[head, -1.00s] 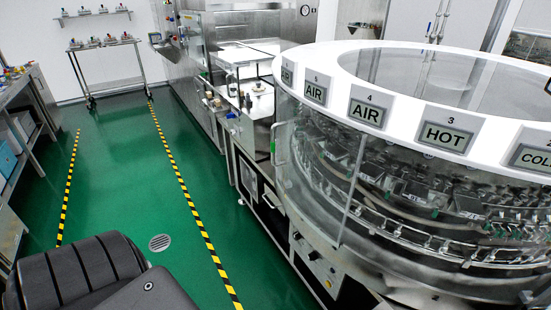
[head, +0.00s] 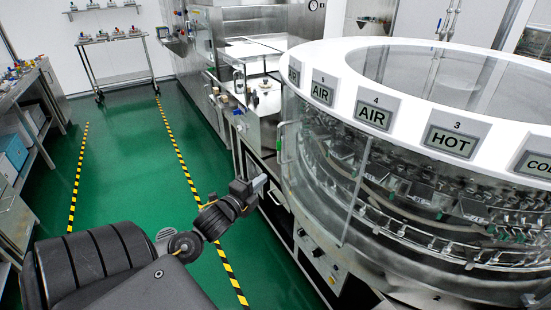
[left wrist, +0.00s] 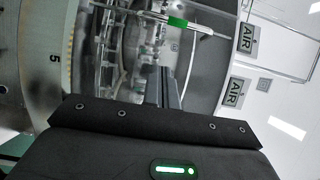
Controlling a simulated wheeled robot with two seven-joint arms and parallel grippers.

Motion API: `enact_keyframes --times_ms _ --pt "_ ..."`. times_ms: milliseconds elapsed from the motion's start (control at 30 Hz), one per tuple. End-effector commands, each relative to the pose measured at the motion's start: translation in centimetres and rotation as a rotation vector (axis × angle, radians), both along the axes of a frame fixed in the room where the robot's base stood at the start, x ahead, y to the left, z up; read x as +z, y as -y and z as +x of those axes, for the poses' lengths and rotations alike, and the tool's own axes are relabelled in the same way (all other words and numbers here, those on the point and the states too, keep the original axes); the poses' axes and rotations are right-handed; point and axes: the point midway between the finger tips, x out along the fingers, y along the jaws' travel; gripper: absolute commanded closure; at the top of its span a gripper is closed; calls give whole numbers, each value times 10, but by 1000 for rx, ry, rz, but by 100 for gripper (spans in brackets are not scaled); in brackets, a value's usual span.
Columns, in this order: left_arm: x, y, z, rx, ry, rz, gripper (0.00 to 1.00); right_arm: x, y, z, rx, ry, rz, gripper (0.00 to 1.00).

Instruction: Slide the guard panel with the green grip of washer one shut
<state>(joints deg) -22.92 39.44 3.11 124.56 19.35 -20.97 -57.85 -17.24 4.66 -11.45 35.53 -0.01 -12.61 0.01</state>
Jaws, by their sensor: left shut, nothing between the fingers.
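The washer (head: 400,200) is a large round machine with a white top ring, on the right of the head view. A clear curved guard panel (head: 318,165) is on its left front side. A handle with a green grip (head: 280,147) stands upright at the panel's left edge; the green grip (left wrist: 177,22) also shows near the top of the left wrist view. My left gripper (head: 262,181) is shut and empty, below and left of the grip and apart from it. Its fingers (left wrist: 168,88) point toward the washer. My right gripper is not in view.
Signs (head: 374,111) reading AIR and HOT line the white ring. Metal counters (head: 262,100) stand behind the washer's left side. The green floor (head: 125,180) with striped tape is open at left, beside a workbench (head: 30,110). A trolley (head: 115,62) stands at the back.

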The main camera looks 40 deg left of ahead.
Motion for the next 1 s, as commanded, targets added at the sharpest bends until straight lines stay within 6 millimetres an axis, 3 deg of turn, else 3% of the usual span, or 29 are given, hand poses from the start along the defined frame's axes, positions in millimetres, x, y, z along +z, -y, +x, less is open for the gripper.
enact_keyframes --times_ms 167,567,700,1000 --pt "3 -3 20 1 3 -2 100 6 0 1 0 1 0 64" --pt "3 -15 100 1 2 -4 100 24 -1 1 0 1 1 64" --pt "2 -33 111 2 -2 -1 100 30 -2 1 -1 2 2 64" --pt "0 -46 121 0 -1 -3 100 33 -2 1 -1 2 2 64"
